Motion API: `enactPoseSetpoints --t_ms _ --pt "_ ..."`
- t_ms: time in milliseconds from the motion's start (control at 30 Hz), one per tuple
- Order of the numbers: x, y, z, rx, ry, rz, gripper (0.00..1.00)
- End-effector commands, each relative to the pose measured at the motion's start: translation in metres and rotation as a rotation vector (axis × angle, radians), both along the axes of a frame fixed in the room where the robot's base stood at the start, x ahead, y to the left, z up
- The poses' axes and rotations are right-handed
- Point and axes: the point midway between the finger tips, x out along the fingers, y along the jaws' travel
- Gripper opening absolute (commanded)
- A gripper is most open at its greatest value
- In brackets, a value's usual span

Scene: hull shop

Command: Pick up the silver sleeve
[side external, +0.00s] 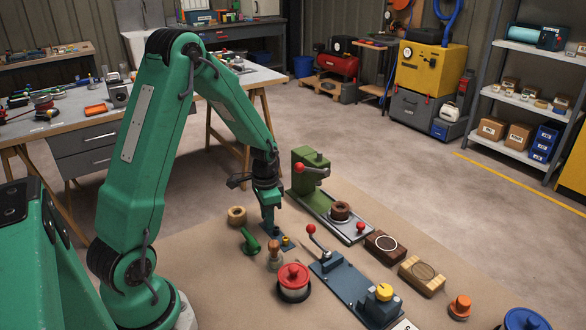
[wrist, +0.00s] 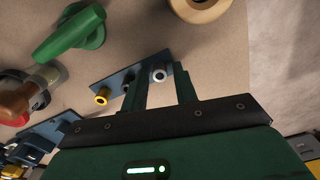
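The silver sleeve (wrist: 159,76) is a small ring-topped piece on a narrow blue-grey plate (wrist: 118,76). In the wrist view it shows between the tips of my gripper (wrist: 159,73), with a gap on either side. My gripper is open and points down over the plate; in the side view my gripper (side external: 268,229) hides the sleeve. I cannot tell how far the fingertips are above the plate. A brass sleeve (wrist: 101,96) stands at the plate's other end, and a dark piece (wrist: 126,88) sits between them, partly beside the left finger.
A green handle (side external: 249,240), a wooden ring (side external: 237,214) and a wood-topped stamp (side external: 275,256) are close by. A green press (side external: 310,180) stands behind to the right. A red-lidded pot (side external: 293,281) and a lever device (side external: 350,287) are in front. Bare bench lies at the left.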

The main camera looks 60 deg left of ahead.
Motion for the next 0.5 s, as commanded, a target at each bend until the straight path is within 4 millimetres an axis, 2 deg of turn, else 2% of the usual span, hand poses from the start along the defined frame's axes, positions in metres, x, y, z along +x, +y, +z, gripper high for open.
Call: enactPoseSetpoints --t_ms 33,133,500 --pt "0.0 0.0 0.0001 0.0 0.0 0.0 0.18" --pt "0.0 0.0 0.0001 0.0 0.0 0.0 0.0" --pt "0.0002 0.0001 0.0014 0.0 -0.001 0.0 0.0"
